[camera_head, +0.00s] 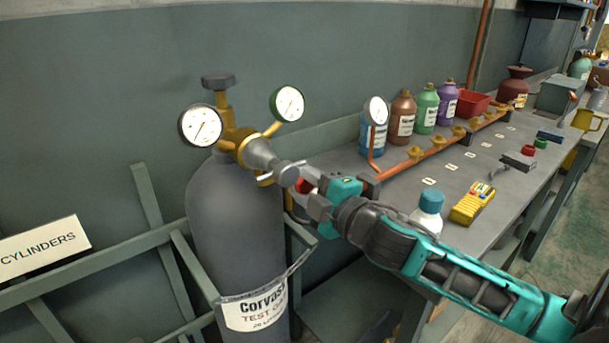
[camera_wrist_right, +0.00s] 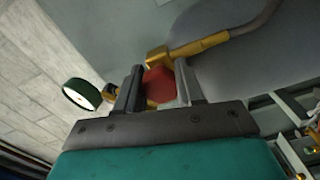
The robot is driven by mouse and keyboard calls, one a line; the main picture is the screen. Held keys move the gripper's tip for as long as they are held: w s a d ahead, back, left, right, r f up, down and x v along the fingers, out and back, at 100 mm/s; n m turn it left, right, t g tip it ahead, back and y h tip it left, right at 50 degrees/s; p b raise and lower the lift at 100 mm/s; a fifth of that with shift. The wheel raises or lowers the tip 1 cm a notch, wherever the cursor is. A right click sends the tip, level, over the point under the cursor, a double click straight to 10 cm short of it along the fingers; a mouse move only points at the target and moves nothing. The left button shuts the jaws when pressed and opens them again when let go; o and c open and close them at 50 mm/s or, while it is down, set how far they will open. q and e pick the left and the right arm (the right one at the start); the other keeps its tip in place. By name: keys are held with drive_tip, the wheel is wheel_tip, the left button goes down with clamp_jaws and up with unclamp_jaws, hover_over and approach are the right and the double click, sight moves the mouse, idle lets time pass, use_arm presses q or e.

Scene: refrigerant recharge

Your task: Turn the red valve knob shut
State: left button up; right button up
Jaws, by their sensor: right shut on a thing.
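The red valve knob (camera_head: 303,186) is on the brass and grey regulator (camera_head: 262,157) at the top of the grey gas cylinder (camera_head: 235,220). In the head view the knob is mostly hidden by my right gripper (camera_head: 305,191), which reaches in from the right. In the right wrist view the red knob (camera_wrist_right: 158,84) sits between the two fingers of my right gripper (camera_wrist_right: 157,90), and the fingers are shut on it. My left gripper is in neither view.
Two round gauges, a white-faced one (camera_head: 200,126) and a green-rimmed one (camera_head: 288,103), stick out above the regulator. A rack rail (camera_head: 110,262) and chain surround the cylinder. The workbench (camera_head: 400,190) at right holds bottles, a copper manifold (camera_head: 420,157) and a yellow meter (camera_head: 472,203).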

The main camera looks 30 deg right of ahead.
drive_tip(key=shift+r+m+p, duration=0.15)
drive_tip(key=shift+m+p, duration=0.45)
drive_tip(key=shift+m, duration=0.4)
drive_tip(key=shift+m+p, duration=0.4)
drive_tip(key=shift+m, duration=0.1)
drive_tip(key=m+p, duration=0.3)
drive_tip(key=m, duration=0.1)
drive_tip(key=m+p, duration=0.1)
drive_tip(key=m, duration=0.1)
drive_tip(key=shift+m, duration=0.4)
drive_tip(key=shift+f+m, duration=0.25)
drive_tip(key=shift+m, duration=1.25)
drive_tip(key=shift+a, duration=0.1)
drive_tip(key=o, duration=1)
drive_tip(key=shift+o, duration=0.2)
